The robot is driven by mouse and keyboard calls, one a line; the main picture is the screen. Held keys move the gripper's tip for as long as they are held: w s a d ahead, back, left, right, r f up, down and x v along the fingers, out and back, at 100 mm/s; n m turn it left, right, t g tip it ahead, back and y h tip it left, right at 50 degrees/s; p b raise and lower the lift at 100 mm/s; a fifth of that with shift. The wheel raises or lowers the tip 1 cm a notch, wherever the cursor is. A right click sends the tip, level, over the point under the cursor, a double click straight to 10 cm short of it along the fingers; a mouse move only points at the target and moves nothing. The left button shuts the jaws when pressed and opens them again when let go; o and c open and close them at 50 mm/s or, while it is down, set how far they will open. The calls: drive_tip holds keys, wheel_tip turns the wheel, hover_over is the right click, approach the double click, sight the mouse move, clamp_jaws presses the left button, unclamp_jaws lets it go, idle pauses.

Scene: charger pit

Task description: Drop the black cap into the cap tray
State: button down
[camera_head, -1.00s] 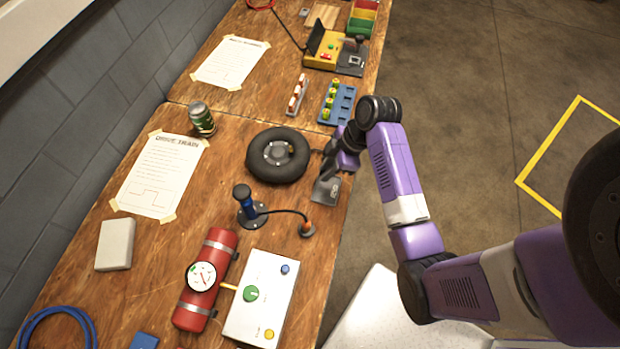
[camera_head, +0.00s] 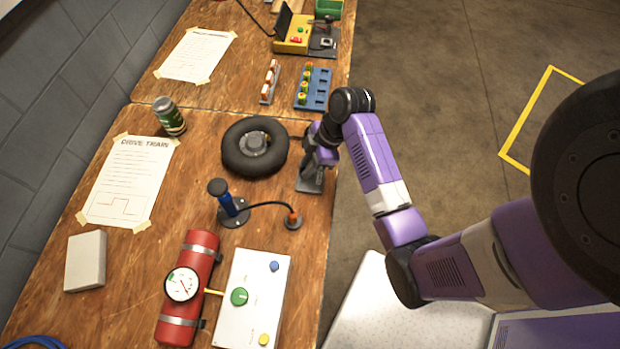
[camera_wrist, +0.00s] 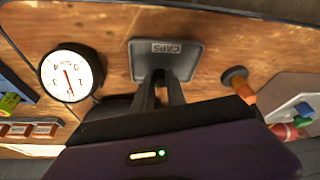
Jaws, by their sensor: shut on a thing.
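The cap tray is a small grey tray labelled CAPS (camera_wrist: 190,60), lying on the wooden bench. In the head view the tray (camera_head: 309,185) sits at the bench's right edge, partly covered by my gripper (camera_head: 318,162). In the wrist view the fingertips of my gripper (camera_wrist: 159,76) are close together over the tray's near part. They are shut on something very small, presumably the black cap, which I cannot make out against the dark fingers. I cannot tell the exact height above the tray.
A black tyre (camera_head: 236,160) lies left of my gripper. A round white gauge (camera_wrist: 71,74) stands left of the tray. An orange-ended hose (camera_head: 292,218) is nearby. A blue rack (camera_head: 314,88) lies farther along.

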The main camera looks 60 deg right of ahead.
drive_tip(key=c, duration=1.3)
unclamp_jaws()
drive_tip(key=shift+r, duration=0.15)
drive_tip(key=v, duration=0.7)
drive_tip(key=shift+s+d+r, duration=0.1)
drive_tip(key=shift+s+r, duration=0.05)
drive_tip(key=shift+r, duration=0.1)
